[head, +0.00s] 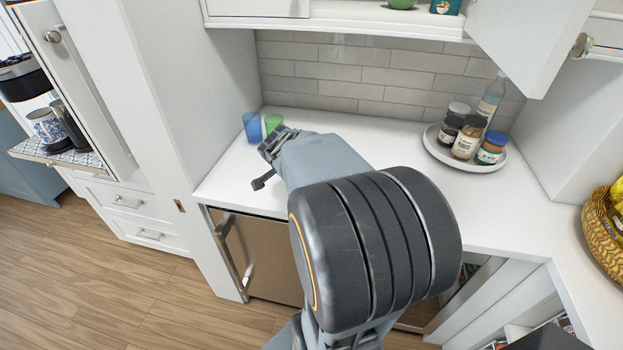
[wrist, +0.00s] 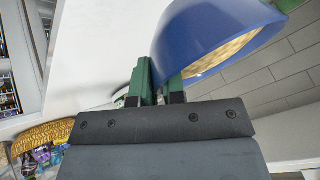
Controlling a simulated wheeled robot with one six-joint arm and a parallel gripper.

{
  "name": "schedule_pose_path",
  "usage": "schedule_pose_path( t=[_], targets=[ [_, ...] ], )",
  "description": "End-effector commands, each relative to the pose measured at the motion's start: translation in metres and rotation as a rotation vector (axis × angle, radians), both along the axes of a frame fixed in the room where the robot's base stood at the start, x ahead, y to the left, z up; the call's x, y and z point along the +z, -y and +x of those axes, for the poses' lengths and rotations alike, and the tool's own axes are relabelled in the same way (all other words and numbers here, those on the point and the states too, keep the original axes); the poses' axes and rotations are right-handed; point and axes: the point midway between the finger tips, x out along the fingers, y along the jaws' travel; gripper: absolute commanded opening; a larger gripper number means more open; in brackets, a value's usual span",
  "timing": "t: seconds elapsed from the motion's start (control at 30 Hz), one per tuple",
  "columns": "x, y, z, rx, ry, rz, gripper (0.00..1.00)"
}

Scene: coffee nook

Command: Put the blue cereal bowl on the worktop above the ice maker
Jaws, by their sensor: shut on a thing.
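The blue cereal bowl (wrist: 205,40) is in the wrist view, strongly tilted in the picture, with a golden patterned inside. My gripper (wrist: 160,84) is shut on its wall, with green and black fingers. The white worktop (head: 375,135) runs along the tiled wall. Below its left part is a brownish metal-fronted appliance with a bar handle (head: 265,255), which looks like the ice maker.
A round white tray (head: 437,151) holds several jars and a bottle at the right. A woven basket (head: 604,235) sits far right. An open cabinet door (head: 530,40) hangs above.

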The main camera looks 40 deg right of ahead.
Motion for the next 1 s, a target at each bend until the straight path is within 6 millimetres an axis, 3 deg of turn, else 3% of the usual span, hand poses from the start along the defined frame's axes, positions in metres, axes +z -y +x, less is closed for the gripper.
schedule_pose_path(
  t=[0.2,0.4,0.77,1.0],
  targets=[
    [-0.021,0.049,0.029,-0.002,-0.005,0.003,0.0],
    [-0.058,0.073,0.044,0.001,-0.003,0.001,0.0],
    [-0.081,0.089,0.055,0.002,0.0,-0.001,0.0],
    [-0.111,0.092,0.057,0.002,0.0,-0.001,0.0]
  ],
)
